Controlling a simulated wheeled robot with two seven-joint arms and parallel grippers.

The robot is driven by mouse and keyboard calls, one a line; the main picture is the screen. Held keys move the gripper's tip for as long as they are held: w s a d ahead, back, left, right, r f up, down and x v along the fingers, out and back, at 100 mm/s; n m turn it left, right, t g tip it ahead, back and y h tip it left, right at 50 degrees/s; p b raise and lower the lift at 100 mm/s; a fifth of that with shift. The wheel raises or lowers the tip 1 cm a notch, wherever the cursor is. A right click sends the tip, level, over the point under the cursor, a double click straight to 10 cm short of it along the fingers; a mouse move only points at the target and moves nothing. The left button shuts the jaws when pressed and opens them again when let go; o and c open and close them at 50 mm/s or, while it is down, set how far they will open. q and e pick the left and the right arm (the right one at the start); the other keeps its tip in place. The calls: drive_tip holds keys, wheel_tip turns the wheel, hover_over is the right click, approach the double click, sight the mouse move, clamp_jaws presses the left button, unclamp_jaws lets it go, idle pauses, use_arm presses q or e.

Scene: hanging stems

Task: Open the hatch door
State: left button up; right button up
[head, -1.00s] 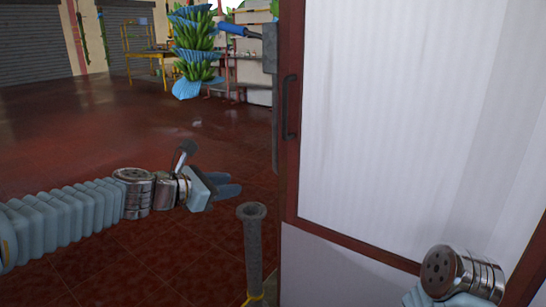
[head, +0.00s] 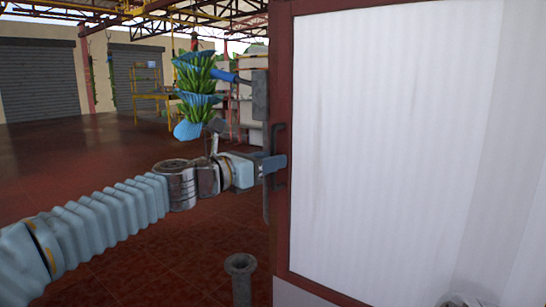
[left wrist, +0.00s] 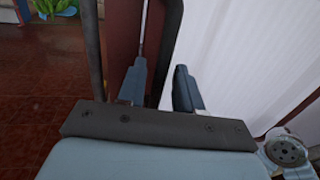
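The hatch door (head: 390,140) is a white panel in a dark red frame, filling the right of the head view. It looks shut. Its dark upright handle (head: 279,131) is on the left frame edge; in the left wrist view the handle (left wrist: 172,50) is a dark bar. My left gripper (head: 273,165) is at the handle, covering its middle in the head view. In the left wrist view its fingers (left wrist: 158,88) are apart, with the bar between them, nearer the right finger. Contact cannot be made out. My right gripper is out of view.
A grey post (head: 240,275) stands on the floor below my left arm. A hanging banana stem (head: 197,85) with blue wraps is behind, beyond the door edge. A yellow frame (head: 150,95) stands farther back. Red tiled floor (head: 60,165) is open to the left.

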use_arm(q)
drive_tip(key=shift+w+d, duration=0.45)
drive_tip(key=shift+d, duration=0.05)
clamp_jaws()
